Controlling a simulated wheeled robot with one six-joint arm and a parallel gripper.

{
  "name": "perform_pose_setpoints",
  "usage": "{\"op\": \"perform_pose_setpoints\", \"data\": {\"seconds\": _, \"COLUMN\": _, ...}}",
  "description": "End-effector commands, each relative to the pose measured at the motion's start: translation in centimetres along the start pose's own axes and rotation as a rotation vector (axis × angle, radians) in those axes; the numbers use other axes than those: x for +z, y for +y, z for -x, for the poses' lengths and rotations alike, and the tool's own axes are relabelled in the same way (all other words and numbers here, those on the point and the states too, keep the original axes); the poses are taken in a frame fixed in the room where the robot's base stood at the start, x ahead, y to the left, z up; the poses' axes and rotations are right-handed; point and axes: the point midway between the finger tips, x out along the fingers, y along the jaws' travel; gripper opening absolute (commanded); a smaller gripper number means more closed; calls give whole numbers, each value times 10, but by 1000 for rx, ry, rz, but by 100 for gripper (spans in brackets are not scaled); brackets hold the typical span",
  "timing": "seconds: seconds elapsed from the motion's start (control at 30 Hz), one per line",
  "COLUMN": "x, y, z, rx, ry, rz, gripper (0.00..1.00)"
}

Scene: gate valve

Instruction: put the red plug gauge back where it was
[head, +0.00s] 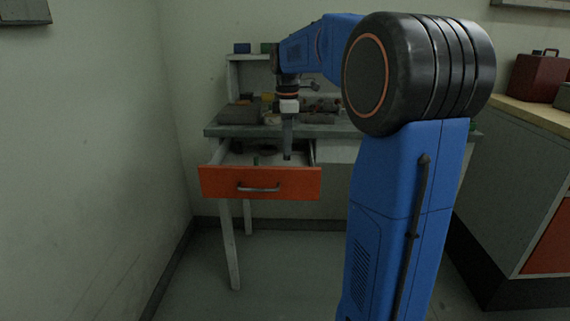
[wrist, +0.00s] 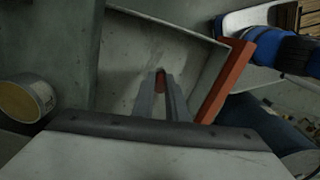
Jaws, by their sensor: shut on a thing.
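My gripper (head: 287,155) points down over the open drawer (head: 260,184), which has an orange front and a metal handle. In the wrist view, my gripper (wrist: 161,85) is shut on a small red piece, the red plug gauge (wrist: 160,75), of which only a bit shows between the fingertips. The rest of it is hidden by the fingers. The pale drawer floor (wrist: 140,45) shows behind the fingertips. I cannot tell whether the gauge touches the drawer floor. The gauge cannot be made out in the head view.
The drawer hangs out of a bench (head: 228,131) with several items on its top. A round roll-like thing (wrist: 28,98) lies left of the drawer in the wrist view. Dark items (head: 268,152) lie inside the drawer. A cabinet (head: 510,160) stands at the right.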

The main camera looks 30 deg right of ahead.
Motion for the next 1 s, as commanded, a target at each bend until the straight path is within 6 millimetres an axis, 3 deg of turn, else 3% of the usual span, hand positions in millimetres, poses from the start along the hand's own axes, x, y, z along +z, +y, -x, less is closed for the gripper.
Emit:
{"op": "perform_pose_setpoints", "data": {"seconds": 0.5, "x": 0, "y": 0, "z": -50, "rx": -1, "ry": 0, "rz": 0, "gripper": 0}}
{"op": "perform_pose_setpoints", "data": {"seconds": 0.9, "x": 0, "y": 0, "z": -56, "rx": 1, "ry": 0, "rz": 0, "gripper": 0}}
{"op": "perform_pose_setpoints", "data": {"seconds": 0.93, "x": 0, "y": 0, "z": -56, "rx": 0, "ry": 0, "rz": 0, "gripper": 15}}
{"op": "perform_pose_setpoints", "data": {"seconds": 1.0, "x": 0, "y": 0, "z": -56, "rx": 1, "ry": 0, "rz": 0, "gripper": 31}}
